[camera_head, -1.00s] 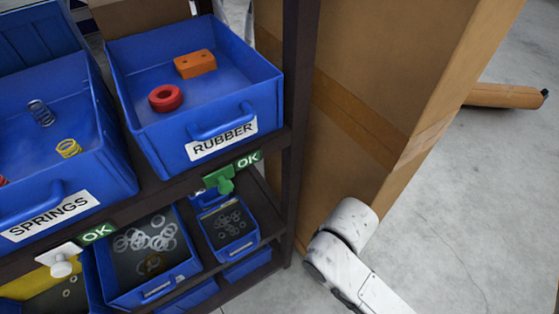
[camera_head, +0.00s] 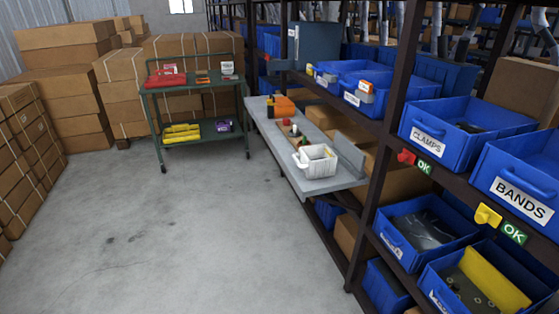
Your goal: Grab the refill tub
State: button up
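A small white tub (camera_head: 317,162) with ribbed or slotted sides stands on the near part of a grey bench top (camera_head: 322,183). The bench juts out from the dark shelving, right of the picture's middle. I see no readable label on the tub, so I cannot tell for certain that it is the refill tub. Its inside is too small to make out. My gripper is not in view, and no part of my arm shows near the bench.
Small items and an orange block (camera_head: 285,106) lie further back on the bench. Blue bins (camera_head: 440,150) fill the shelving at right. A green cart (camera_head: 160,118) stands at the back, with stacked cartons (camera_head: 65,65) at left. The floor (camera_head: 190,235) in front is clear.

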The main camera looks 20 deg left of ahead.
aim_at(318, 162)
jog(key=u, duration=0.4)
jog(key=i+j, duration=1.5)
jog(key=i+l+z, duration=0.05)
